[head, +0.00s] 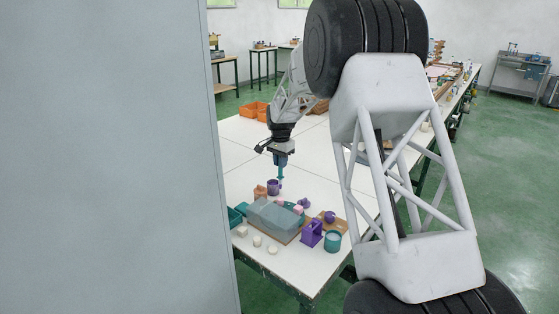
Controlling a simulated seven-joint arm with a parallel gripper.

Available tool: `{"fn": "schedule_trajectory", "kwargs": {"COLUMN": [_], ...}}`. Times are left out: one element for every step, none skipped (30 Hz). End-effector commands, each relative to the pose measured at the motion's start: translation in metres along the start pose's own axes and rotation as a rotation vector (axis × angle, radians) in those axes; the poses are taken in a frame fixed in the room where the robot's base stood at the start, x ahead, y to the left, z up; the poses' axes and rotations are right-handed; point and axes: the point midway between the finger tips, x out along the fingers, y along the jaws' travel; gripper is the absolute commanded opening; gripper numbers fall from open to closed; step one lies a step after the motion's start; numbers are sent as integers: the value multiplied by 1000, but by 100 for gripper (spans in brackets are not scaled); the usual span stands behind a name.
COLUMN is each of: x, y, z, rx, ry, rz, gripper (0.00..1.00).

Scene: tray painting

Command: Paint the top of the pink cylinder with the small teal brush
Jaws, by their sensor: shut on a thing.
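My gripper (281,157) points down above the white table, shut on a thin teal thing, likely the small teal brush (281,173). The lower end of the brush is just above or at a purple cup (274,188); I cannot tell whether it is inside the cup. A small pink thing (298,210), likely the pink cylinder, stands just right of and in front of the cup, partly hidden behind a grey block. Another small pink patch (304,203) shows beside it. The gripper's fingers are too small to make out clearly.
A large grey block (275,219) lies on a brown tray (292,240). Around it stand a purple holder (312,233), a teal cup (332,242), a purple pot (330,217) and several pale pieces. Orange bins (253,109) stand farther back. The table's left middle is clear.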

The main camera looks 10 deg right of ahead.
Motion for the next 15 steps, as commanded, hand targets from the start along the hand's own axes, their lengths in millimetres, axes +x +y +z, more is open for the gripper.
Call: {"fn": "schedule_trajectory", "kwargs": {"x": [0,0,0,0,0,0,0,1,2,2,3,4,6,7,9], "y": [0,0,0,0,0,0,0,0,0,0,0,0,0,0,0], "z": [0,0,0,0,0,0,0,0,0,0,0,0,0,0,0], "rx": [0,0,0,0,0,0,0,0,0,0,0,0,0,0,0], "ry": [0,0,0,0,0,0,0,0,0,0,0,-1,-1,-1,-1], "rz": [0,0,0,0,0,0,0,0,0,0,0,0,0,1,1], "gripper": [0,0,0,0,0,0,0,0,0,0,0,0,0,0,0]}}
